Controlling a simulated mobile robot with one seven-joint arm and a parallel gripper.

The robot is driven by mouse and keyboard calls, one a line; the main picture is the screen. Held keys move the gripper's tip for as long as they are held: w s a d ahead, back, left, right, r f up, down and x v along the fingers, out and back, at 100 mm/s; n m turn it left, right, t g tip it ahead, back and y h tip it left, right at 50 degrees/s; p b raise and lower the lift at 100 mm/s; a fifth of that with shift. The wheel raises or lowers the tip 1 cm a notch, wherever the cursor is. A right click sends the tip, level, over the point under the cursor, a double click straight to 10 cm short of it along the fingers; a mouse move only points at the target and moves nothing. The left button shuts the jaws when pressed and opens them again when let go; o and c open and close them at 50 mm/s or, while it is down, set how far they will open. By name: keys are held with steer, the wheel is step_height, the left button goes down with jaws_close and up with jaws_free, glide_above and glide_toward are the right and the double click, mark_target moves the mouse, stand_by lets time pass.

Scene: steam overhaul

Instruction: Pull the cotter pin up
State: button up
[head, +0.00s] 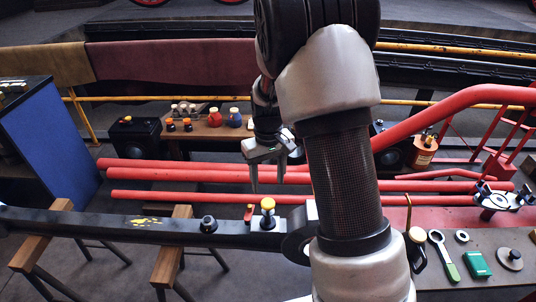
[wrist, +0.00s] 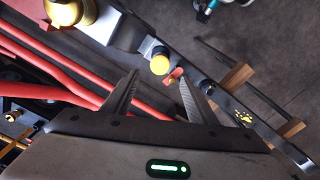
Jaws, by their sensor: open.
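A small orange-red piece (head: 248,213) stands up at the black rod, just left of a yellow-capped fitting (head: 267,206); it looks like the cotter pin, but is too small to be sure. In the wrist view the red piece (wrist: 175,75) shows beside the yellow cap (wrist: 160,62), in line with the gap between my fingertips. My gripper (head: 268,186) is open and empty, its fingers pointing down above and behind the rod, apart from the piece. In the wrist view my gripper (wrist: 158,80) has both fingers spread. The pin's lower part is hidden.
The black rod (head: 150,226) rests on wooden trestles (head: 170,250), with a black knob (head: 208,224) on it. Red pipes (head: 200,174) run behind. A bench at right holds a green-handled tool (head: 445,258) and a green box (head: 477,265). My arm hides the middle.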

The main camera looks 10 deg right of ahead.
step_height(320, 180, up, 10)
steer(key=shift+f+p, duration=0.15)
steer(key=shift+p, duration=0.3)
steer(key=s+r+m+t+p, duration=0.1)
steer(key=s+r+p, duration=0.1)
steer(key=s+r, duration=0.35)
steer(key=s+r+t+p, duration=0.1)
steer(key=s+r+p, duration=0.1)
steer(key=r, duration=0.7)
steer(key=s+r+t+p, duration=0.1)
steer(key=s+r+p, duration=0.2)
steer(key=s+r, duration=0.2)
steer(key=s+r+m+t+p, duration=0.1)
steer(key=s+r, duration=0.4)
steer(key=s, duration=0.5)
steer(key=shift+s+t+p, duration=0.25)
steer(key=shift+t+p, duration=0.55)
steer(key=shift+p, duration=0.2)
